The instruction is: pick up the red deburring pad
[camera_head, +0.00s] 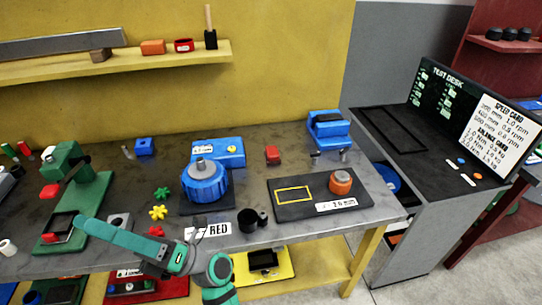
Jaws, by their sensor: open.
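A small red block (272,155), which looks like the red deburring pad, sits on the grey workbench (262,188) towards the back. It stands between a blue box (232,153) on its left and a blue vise-like device (328,130) on its right, apart from both. My teal arm reaches in from the bottom and stretches left over the front of the bench, well away from the block. I cannot make out my gripper's fingers.
A round blue positioner (205,182) stands left of centre. A black cup (248,221) and a dark board (320,205) with an orange-topped knob (341,182) lie in front of the block. A green press (75,205) stands at left. A yellow shelf (120,66) runs above the bench.

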